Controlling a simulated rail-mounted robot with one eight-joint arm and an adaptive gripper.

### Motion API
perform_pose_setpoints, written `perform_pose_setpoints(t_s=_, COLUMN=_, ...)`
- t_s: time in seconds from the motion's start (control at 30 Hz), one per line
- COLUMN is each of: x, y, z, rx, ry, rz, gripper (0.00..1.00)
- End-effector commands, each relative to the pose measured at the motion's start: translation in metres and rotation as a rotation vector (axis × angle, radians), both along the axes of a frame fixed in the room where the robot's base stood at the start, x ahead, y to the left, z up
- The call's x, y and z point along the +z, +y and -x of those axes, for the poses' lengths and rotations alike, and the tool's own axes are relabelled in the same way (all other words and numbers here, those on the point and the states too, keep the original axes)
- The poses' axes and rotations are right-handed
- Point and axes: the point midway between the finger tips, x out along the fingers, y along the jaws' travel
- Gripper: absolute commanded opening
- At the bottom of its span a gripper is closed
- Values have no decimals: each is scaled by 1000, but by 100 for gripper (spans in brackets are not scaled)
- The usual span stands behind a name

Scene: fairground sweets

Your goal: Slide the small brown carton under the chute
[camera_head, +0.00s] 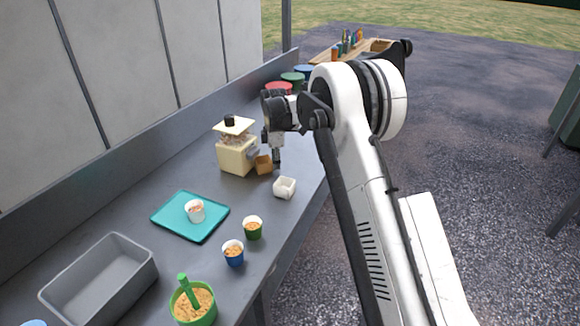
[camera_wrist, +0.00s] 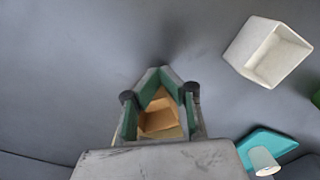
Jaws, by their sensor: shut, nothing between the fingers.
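The small brown carton (camera_head: 264,165) stands on the grey counter, close against the right side of the cream dispenser (camera_head: 236,156). The chute is not clearly visible; I cannot tell whether the carton is under it. My gripper (camera_head: 277,163) points down just right of the carton, its fingertips low near the counter. In the wrist view the fingertips of my gripper (camera_wrist: 159,74) meet, with nothing held. The brown carton (camera_wrist: 160,114) shows through the gap between the finger links, partly hidden by them. I cannot tell whether they touch.
A white carton (camera_head: 285,187) stands just in front of my gripper. A teal tray (camera_head: 171,216) holds a white cup (camera_head: 195,211). Blue (camera_head: 233,253) and green (camera_head: 253,228) cups, a green tub (camera_head: 182,312) and a grey bin (camera_head: 142,283) stand nearer. Coloured tubs stand behind.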

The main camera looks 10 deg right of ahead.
Motion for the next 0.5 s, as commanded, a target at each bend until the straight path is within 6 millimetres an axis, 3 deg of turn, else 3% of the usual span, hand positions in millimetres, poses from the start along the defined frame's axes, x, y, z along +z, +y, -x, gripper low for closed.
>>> perform_pose_setpoints(t_s=0.13, x=0, y=12, z=-1, rx=0, ry=-2, rz=-2, gripper=0)
perform_pose_setpoints(t_s=0.5, x=1, y=10, z=-1, rx=0, ry=-2, rz=-2, gripper=0)
